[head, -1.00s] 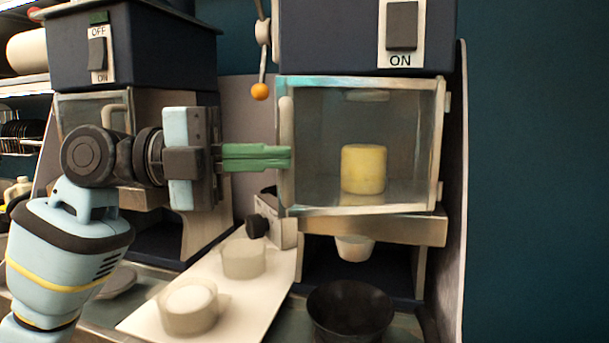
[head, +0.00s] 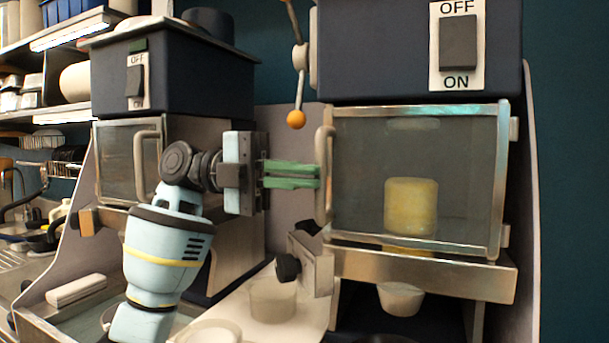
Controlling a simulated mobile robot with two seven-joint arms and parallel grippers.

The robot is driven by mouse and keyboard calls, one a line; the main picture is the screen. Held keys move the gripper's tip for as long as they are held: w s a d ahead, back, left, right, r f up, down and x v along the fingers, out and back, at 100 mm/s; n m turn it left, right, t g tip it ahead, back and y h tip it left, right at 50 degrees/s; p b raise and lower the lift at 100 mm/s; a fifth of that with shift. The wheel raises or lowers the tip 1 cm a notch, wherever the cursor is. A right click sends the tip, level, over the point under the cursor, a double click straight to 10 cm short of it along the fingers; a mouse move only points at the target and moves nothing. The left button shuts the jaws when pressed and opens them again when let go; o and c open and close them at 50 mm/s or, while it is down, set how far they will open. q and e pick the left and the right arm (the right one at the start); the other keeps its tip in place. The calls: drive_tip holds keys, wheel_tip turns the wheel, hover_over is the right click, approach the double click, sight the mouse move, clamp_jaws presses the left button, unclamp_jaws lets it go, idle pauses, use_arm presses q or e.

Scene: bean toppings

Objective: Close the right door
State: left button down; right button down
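The right door (head: 455,165) is a glass pane in a metal frame, with a pale vertical handle (head: 324,175) at its left edge and hinges at its right. It stands in front of the right machine's chamber, nearly or fully flush; I cannot tell if a small gap is left. A yellow cylinder (head: 411,206) shows through the glass. My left gripper (head: 318,177) is left of the door, its green fingers close together and their tips at the handle, with nothing visible between them. Whether they touch the handle is unclear. My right gripper is out of view.
The right machine has an ON/OFF switch (head: 458,43) above the door and a lever with an orange ball (head: 296,119) above my fingers. A left machine (head: 170,75) stands behind my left arm. A clear cup (head: 273,298) stands on a white board below.

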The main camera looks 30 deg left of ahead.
use_arm(q)
drive_tip(key=shift+w+a+n+t, duration=0.3)
drive_tip(key=shift+w+a, duration=0.05)
drive_tip(key=shift+a, duration=0.1)
drive_tip(key=s+a+b, duration=0.1)
drive_tip(key=a, duration=0.6)
drive_tip(key=shift+s, duration=0.2)
